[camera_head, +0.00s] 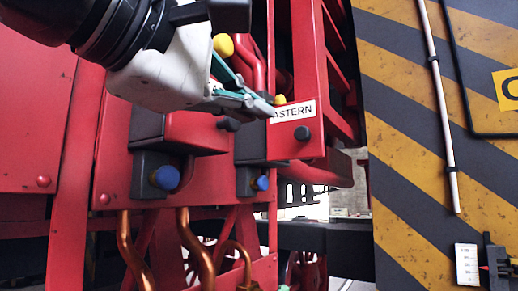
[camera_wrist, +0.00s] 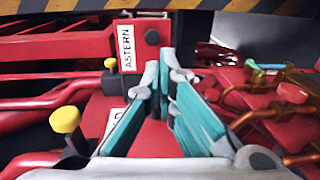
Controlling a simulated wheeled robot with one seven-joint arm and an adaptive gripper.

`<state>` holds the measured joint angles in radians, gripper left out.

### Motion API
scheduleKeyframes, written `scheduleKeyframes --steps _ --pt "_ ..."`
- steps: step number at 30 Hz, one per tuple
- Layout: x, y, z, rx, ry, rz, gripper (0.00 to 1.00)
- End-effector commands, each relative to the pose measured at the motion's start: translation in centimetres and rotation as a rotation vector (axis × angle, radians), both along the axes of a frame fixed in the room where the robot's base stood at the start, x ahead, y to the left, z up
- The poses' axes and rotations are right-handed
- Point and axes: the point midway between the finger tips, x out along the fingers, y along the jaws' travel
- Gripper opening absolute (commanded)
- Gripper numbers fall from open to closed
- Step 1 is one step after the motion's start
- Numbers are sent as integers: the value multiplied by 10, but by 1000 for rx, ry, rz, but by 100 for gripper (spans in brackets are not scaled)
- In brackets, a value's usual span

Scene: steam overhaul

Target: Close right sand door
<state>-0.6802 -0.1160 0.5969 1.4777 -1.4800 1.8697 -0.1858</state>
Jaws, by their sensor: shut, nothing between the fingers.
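Red housings of the machine fill the left and middle of the head view. A red box-like part (camera_head: 196,132) sits below my gripper, with black fittings and blue knobs (camera_head: 166,177) near it. I cannot tell which red part is the right sand door. My gripper (camera_head: 262,104) is shut and empty, its tips close to the white ASTERN plate (camera_head: 292,112); I cannot tell whether they touch anything. In the wrist view its teal-padded fingers (camera_wrist: 166,76) converge at the tips over a red surface, and the ASTERN plate (camera_wrist: 126,48) stands to their left.
Yellow knobs (camera_head: 223,45) stand close to my gripper; one also shows large in the wrist view (camera_wrist: 66,120). Copper pipes (camera_head: 130,250) run below the red panels. A yellow-and-grey striped wall (camera_head: 430,110) stands at the right, with a white scale (camera_head: 466,264) near its bottom.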

Motion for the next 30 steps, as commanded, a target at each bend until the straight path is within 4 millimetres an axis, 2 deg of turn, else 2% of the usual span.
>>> scheduleKeyframes --steps 3,7,21,30 --pt "-2 3 8 0 -22 0 0" --pt "8 -4 7 0 -24 -3 0" --pt "81 -52 1 1 -21 -3 0" --pt "110 -70 -1 1 -21 -1 0"
